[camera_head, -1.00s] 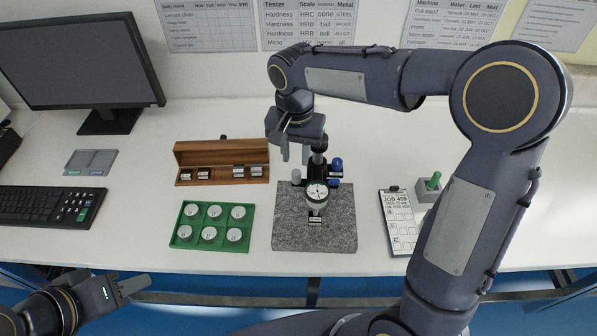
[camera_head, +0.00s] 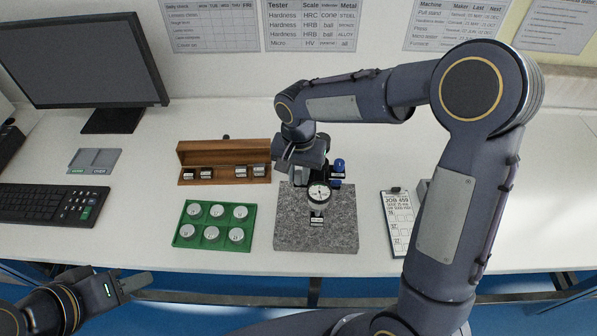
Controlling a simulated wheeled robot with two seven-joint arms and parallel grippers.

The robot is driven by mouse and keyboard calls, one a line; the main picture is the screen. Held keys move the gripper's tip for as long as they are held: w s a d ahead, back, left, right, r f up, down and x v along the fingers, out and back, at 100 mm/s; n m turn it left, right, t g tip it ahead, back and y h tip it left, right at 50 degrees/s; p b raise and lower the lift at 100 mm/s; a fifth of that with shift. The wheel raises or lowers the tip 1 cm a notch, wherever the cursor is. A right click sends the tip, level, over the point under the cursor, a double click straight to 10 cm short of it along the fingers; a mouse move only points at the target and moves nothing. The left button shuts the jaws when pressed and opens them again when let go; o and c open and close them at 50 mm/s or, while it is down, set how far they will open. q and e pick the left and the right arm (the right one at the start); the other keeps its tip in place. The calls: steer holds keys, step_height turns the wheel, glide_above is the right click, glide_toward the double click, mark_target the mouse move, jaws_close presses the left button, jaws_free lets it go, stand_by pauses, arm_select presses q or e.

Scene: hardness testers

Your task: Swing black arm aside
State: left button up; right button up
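A dial gauge (camera_head: 319,193) with a white face hangs over a grey granite base (camera_head: 340,235). Its stand has a dark column and black arm, with blue knobs (camera_head: 337,167) on the right side. My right gripper (camera_head: 296,168) is low at the stand's upper left, beside the column and black arm. Its fingers look apart, but they partly overlap the stand, and I cannot tell whether they touch it. The gripper and wrist hide the column top and much of the black arm. My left gripper (camera_head: 138,284) is off the table's front edge, at lower left, far from the stand.
A green tray (camera_head: 214,225) of round discs lies left of the base. A wooden box (camera_head: 222,176) with small blocks stands behind it. A clipboard (camera_head: 398,222) lies to the right, partly near my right arm. A keyboard (camera_head: 45,204) and monitor (camera_head: 85,65) are at left.

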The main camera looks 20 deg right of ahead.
steer(key=shift+w, duration=0.15)
steer(key=w+m, duration=0.9)
steer(key=m, duration=0.6)
steer(key=shift+w+d+p, duration=0.2)
steer(key=shift+d+p, duration=0.2)
steer(key=shift+d, duration=0.05)
steer(key=shift+r, duration=0.1)
stand_by(0.3)
steer(key=o, duration=0.6)
